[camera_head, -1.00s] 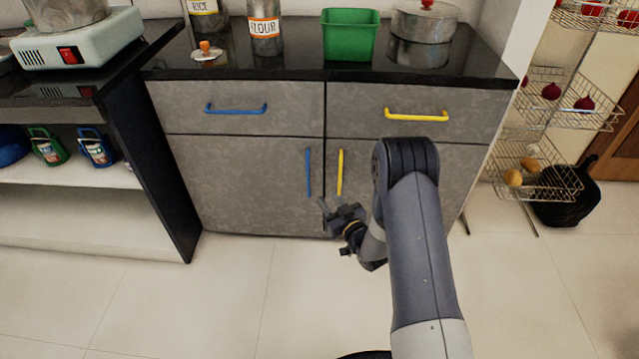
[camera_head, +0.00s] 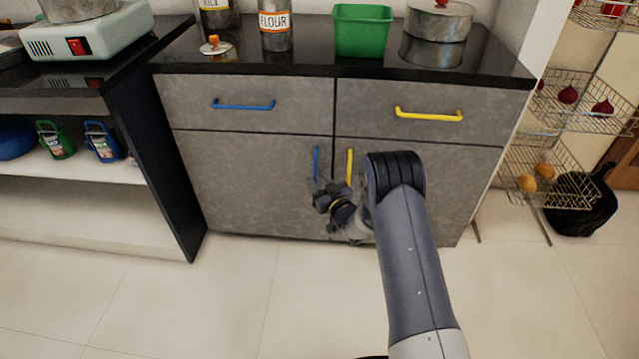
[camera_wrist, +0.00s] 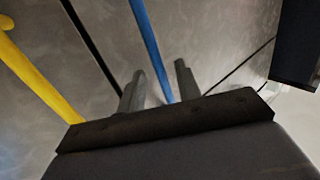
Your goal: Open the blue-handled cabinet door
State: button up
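The blue-handled cabinet door (camera_head: 250,185) is the left grey door, and it is closed. Its upright blue handle (camera_head: 316,163) is near the door's right edge, and it also shows in the wrist view (camera_wrist: 149,40). My gripper (camera_head: 323,187) is at the lower end of this handle, fingers toward the door. In the wrist view my gripper (camera_wrist: 158,70) is open, with one finger on each side of the blue bar. Neither finger clearly touches it. I cannot tell how deep the bar sits between them. My gripper partly hides the handle's lower end in the head view.
The right door's upright yellow handle (camera_head: 349,166) is close beside the blue one. Above are a blue drawer handle (camera_head: 243,105) and a yellow drawer handle (camera_head: 428,115). A dark shelf side (camera_head: 160,170) stands left, a wire rack (camera_head: 545,170) right. The floor in front is clear.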

jog(key=shift+c, duration=0.3)
grip_shut()
dwell(0.3)
